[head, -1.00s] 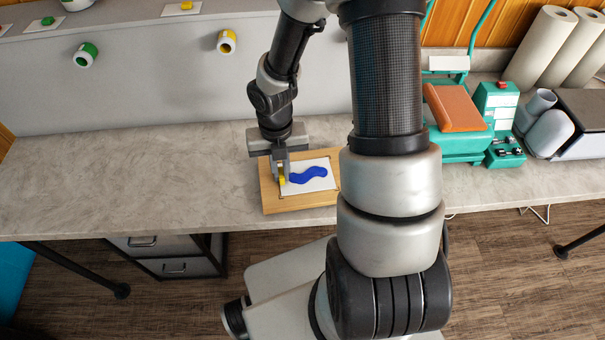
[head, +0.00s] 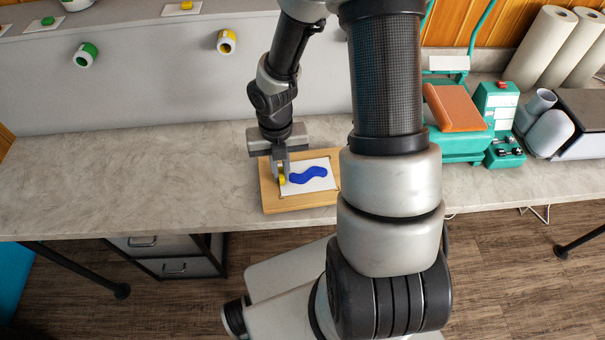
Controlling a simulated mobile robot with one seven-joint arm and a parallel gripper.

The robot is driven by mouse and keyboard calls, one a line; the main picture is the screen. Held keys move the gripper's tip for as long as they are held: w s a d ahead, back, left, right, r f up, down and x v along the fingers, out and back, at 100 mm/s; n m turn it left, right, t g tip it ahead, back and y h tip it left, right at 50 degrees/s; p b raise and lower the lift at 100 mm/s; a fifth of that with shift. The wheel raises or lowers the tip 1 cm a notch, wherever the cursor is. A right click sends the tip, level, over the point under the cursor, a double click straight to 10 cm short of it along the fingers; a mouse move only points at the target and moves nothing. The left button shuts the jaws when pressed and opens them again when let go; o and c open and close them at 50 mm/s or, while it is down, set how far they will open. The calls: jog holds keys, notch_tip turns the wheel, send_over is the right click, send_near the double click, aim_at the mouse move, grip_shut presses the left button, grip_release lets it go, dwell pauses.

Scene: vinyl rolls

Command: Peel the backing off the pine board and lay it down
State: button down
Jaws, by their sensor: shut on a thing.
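The pine board (head: 290,204) lies flat on the worktop near its front edge, partly hidden on the right by my arm. A white backing sheet (head: 323,166) with a wavy blue shape (head: 308,174) lies on the board. A small yellow piece (head: 282,180) is at the sheet's left edge. My gripper (head: 281,176) points down over the left part of the board. It is shut on the yellow piece, which looks like a tab of the backing. The sheet still looks flat against the board.
The grey worktop (head: 120,180) is clear to the left of the board. To the right stand a teal press (head: 462,140) with an orange pad and a grey machine (head: 585,125). Paper-like rolls (head: 540,45) stand behind. Green (head: 85,55) and yellow (head: 227,41) rolls are on the back panel.

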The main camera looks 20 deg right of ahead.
jog(key=shift+r, duration=0.2)
jog(key=shift+r+p, duration=3.35)
jog(key=shift+p, duration=0.5)
